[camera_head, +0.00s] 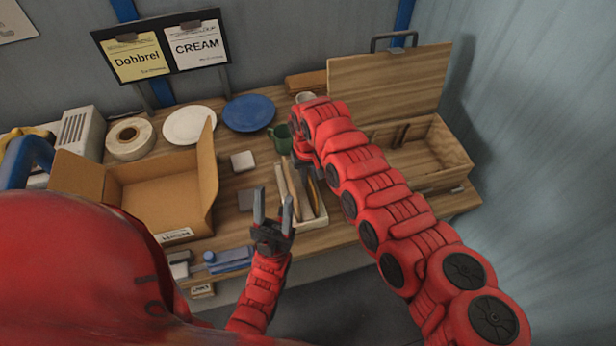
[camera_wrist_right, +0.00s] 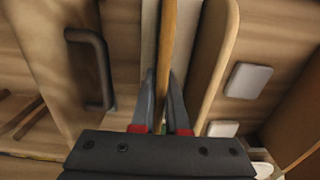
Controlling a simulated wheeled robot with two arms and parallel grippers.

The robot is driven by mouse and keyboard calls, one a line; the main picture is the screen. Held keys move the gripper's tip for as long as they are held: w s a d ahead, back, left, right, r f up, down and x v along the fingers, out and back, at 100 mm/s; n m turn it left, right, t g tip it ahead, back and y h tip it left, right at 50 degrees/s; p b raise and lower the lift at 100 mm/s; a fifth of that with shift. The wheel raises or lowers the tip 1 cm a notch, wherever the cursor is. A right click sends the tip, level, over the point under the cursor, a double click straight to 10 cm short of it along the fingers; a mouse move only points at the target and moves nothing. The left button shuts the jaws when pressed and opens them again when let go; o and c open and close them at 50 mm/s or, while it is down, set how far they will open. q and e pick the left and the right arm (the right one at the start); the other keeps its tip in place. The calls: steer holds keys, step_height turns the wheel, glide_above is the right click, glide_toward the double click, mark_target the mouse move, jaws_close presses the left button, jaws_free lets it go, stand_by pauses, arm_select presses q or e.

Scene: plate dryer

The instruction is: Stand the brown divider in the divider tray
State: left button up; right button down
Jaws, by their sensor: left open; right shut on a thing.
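The divider tray (camera_head: 318,222) is a narrow pale tray near the table's front edge, with light tan dividers (camera_head: 294,188) standing at its left; one shows in the right wrist view (camera_wrist_right: 213,55). The brown divider (camera_wrist_right: 167,45) is seen edge-on between the fingers of my right gripper (camera_wrist_right: 162,105), which is shut on it. In the head view the brown divider (camera_head: 313,192) is upright over the tray's right part; I cannot tell if its lower edge touches the tray. My right gripper (camera_head: 301,166) is partly hidden by its arm. My left gripper (camera_head: 273,200) is open and empty, left of the tray.
An open cardboard box (camera_head: 165,190) stands left. A wooden box (camera_head: 440,150) with its lid up stands right. A green mug (camera_head: 279,134), blue plate (camera_head: 249,113), white plate (camera_head: 189,125) and tape roll (camera_head: 130,138) are behind. A blue bottle (camera_head: 228,260) lies in front.

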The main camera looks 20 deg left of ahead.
steer(key=c, duration=0.8)
jaws_free()
steer(key=shift+c, duration=0.2)
step_height(320, 180, up, 7)
steer(key=b, duration=0.3)
steer(key=shift+w+r, duration=0.1)
steer(key=shift+r, duration=0.1)
step_height(320, 180, up, 10)
steer(key=b, duration=0.2)
